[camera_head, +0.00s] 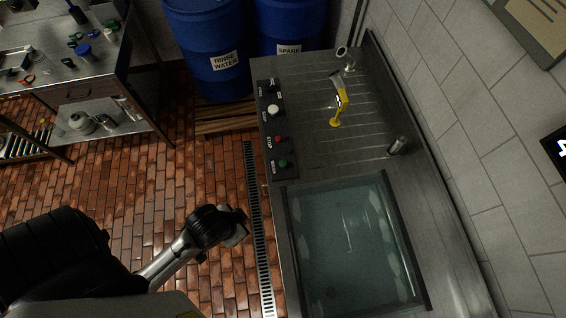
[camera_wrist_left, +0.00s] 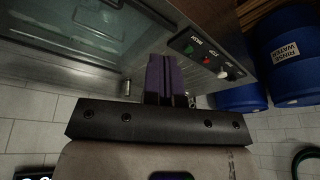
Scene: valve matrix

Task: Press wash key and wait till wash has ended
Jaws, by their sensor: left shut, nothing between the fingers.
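The control panel (camera_head: 276,150) lies on the left edge of the steel sink unit. It carries a green key (camera_head: 283,163), a red key (camera_head: 278,138), a white knob (camera_head: 273,109) and a dark knob at the far end. The key labels are too small to read surely. In the left wrist view the green key (camera_wrist_left: 189,49) and red key (camera_wrist_left: 206,60) show past my fingers. My left gripper (camera_head: 243,224) is left of the sink unit, apart from the panel; its fingers (camera_wrist_left: 165,78) are shut and empty. My right gripper is not in view.
A water-filled basin (camera_head: 290,235) is in the near part of the sink unit. A yellow-handled item (camera_head: 340,99) lies on the ribbed drainboard. Blue barrels (camera_head: 207,45) stand behind on a pallet. A floor drain grate (camera_head: 258,220) runs beside the unit; open brick floor lies left.

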